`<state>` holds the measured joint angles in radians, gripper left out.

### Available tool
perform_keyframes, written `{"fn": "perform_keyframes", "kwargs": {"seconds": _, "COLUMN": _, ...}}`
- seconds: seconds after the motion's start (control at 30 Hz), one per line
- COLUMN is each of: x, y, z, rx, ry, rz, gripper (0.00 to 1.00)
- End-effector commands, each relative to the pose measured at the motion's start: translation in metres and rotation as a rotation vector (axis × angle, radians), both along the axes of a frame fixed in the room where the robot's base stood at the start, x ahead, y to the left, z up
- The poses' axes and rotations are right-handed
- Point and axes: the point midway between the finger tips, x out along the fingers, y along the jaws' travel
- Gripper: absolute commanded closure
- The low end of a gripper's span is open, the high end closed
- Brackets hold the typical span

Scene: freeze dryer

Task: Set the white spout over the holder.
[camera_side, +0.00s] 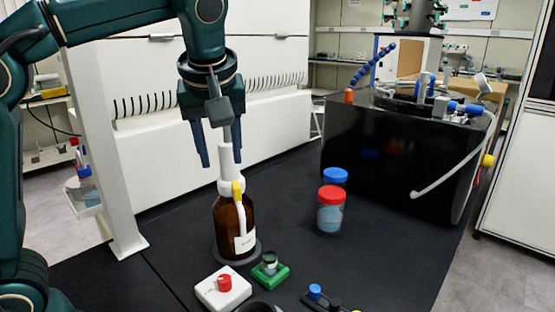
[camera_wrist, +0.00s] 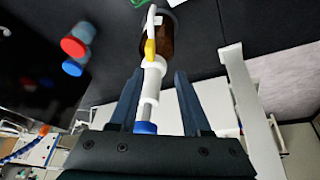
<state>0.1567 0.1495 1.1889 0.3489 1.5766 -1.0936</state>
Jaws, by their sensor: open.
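A brown bottle (camera_side: 228,222) stands upright on a round grey base, topped by a white dispenser (camera_side: 228,165). A white spout (camera_side: 241,214) with a yellow collar (camera_side: 238,188) comes off the dispenser and hangs down the bottle's front. In the wrist view the spout (camera_wrist: 150,20) points away from my gripper. A small green holder (camera_side: 268,275) with a vial in it sits on the bench in front and right of the bottle. My gripper (camera_side: 222,162) points down from above, open, with its fingers on either side of the dispenser's upper part. Whether they touch it is unclear.
A white block with a red knob (camera_side: 224,283) lies left of the green holder. Red-capped (camera_side: 331,210) and blue-capped (camera_side: 336,177) jars stand to the right. A black tank (camera_side: 395,160) with white tubing is behind them. A white post (camera_side: 105,160) stands at left.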

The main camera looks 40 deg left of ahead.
Motion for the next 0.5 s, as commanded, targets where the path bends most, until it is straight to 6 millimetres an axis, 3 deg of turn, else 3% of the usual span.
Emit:
{"fn": "perform_keyframes", "kwargs": {"seconds": 0.2, "x": -0.025, "y": 0.006, "z": 0.009, "rx": -0.018, "ry": -0.024, "rz": -0.015, "gripper": 0.53}}
{"fn": "perform_keyframes", "kwargs": {"seconds": 0.5, "x": -0.062, "y": 0.007, "z": 0.005, "rx": -0.027, "ry": -0.021, "rz": -0.163, "gripper": 0.53}}
